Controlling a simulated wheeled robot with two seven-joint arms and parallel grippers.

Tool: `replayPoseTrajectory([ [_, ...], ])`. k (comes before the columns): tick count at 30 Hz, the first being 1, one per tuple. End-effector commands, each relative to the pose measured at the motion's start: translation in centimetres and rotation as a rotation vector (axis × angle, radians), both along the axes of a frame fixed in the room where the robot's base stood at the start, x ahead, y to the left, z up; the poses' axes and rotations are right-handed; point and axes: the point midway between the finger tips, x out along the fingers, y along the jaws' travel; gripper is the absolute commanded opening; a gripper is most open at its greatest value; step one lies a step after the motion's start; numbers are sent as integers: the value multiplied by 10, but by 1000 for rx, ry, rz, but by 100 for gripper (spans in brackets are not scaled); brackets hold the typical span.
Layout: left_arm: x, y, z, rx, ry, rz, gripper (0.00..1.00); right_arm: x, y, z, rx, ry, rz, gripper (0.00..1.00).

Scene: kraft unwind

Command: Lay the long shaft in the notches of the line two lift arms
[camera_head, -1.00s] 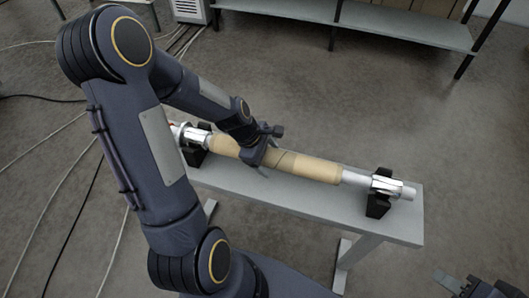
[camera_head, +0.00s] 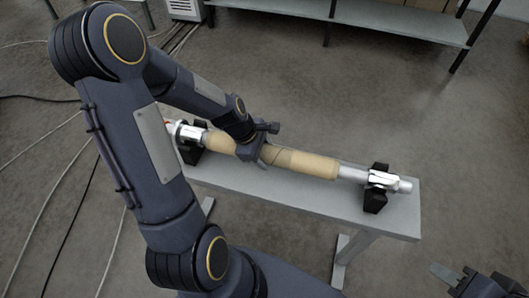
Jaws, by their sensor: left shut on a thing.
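The long shaft (camera_head: 352,174) is silver at both ends, with a tan kraft-coloured core (camera_head: 306,163) around its middle. It lies across two black cradles on a narrow grey bench, its right end in the right cradle (camera_head: 375,198) and its left end at the left cradle (camera_head: 191,154). My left gripper (camera_head: 251,150) is shut on the shaft at the tan core, left of its middle; its fingertips are partly hidden. My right gripper (camera_head: 462,281) is at the bottom right corner, partly cut off, away from the shaft. I cannot make out the line two lift arms.
The narrow bench (camera_head: 398,221) stands on the grey floor with free room behind and right of it. A long shelf or table (camera_head: 400,22) stands at the back. A white box-like unit (camera_head: 186,9) is at the top. Cables (camera_head: 48,182) run over the floor at left.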

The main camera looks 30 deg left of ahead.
Motion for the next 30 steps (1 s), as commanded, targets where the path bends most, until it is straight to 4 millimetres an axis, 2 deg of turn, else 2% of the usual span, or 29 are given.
replayPoseTrajectory([
  [1,0,0,0,0,-1,0,39,0,0,0,0,0,0,36],
  [7,0,0,0,0,-1,0,13,0,0,0,0,0,0,36],
  [8,2,0,2,1,-5,0,12,0,0,1,0,0,0,36],
  [30,2,0,22,1,-5,0,11,0,0,19,0,0,0,36],
])
